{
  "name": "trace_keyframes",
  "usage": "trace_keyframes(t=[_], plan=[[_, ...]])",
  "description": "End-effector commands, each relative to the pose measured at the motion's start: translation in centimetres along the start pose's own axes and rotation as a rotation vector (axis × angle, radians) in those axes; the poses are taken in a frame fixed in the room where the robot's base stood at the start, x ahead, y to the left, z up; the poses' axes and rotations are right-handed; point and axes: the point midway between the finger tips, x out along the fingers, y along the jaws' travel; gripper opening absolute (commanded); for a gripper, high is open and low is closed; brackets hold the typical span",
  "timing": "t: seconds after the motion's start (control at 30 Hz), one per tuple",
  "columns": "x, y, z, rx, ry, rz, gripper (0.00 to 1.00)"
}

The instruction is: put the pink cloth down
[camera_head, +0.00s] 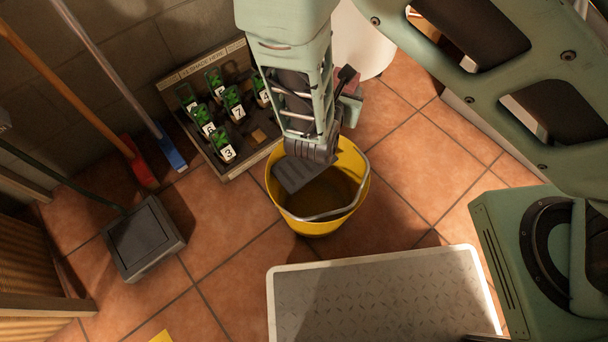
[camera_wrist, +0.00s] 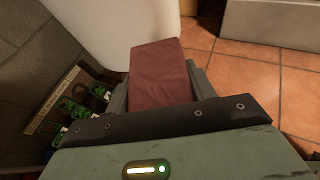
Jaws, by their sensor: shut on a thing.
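The pink cloth (camera_wrist: 160,75) looks like a folded, dull reddish-pink block in the wrist view. My gripper (camera_wrist: 161,92) is shut on it, with one finger on each side, and the cloth sticks out beyond the fingers. In the head view only a small piece of the cloth (camera_head: 351,82) shows to the right of my forearm. The rest is hidden by the arm. The cloth appears to be held above the floor, near the white rounded object (camera_wrist: 118,30). I cannot tell its exact height.
A yellow bucket (camera_head: 318,227) stands under my arm. A tray of numbered herb pots (camera_head: 243,172) is by the wall. A grey metal-topped platform (camera_head: 385,300) is in front. Broom handles lean at left, near a grey dustpan (camera_head: 145,240). Tiles right of the bucket are clear.

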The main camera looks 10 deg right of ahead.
Motion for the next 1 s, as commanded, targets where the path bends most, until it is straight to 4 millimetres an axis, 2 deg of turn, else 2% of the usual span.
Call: trace_keyframes(t=[0.03, 0.2, 0.3, 0.47, 0.57, 0.83, 1.0], plan=[[0.1, 1.1, -3.2, 0.013, 0.001, -0.014, 0.32], [-1.8, 3.3, -8.1, 0.035, 0.0, -0.074, 0.32], [-2.9, 4.3, -10.0, 0.04, -0.002, -0.093, 0.32], [-4.1, 5.2, -11.5, 0.046, -0.003, -0.109, 0.32], [-4.1, 5.3, -12.2, 0.044, -0.003, -0.113, 0.32], [-2.3, 5.2, -16.6, 0.044, -0.004, -0.115, 0.32], [-1.7, 5.2, -18.0, 0.046, -0.004, -0.114, 0.32]])
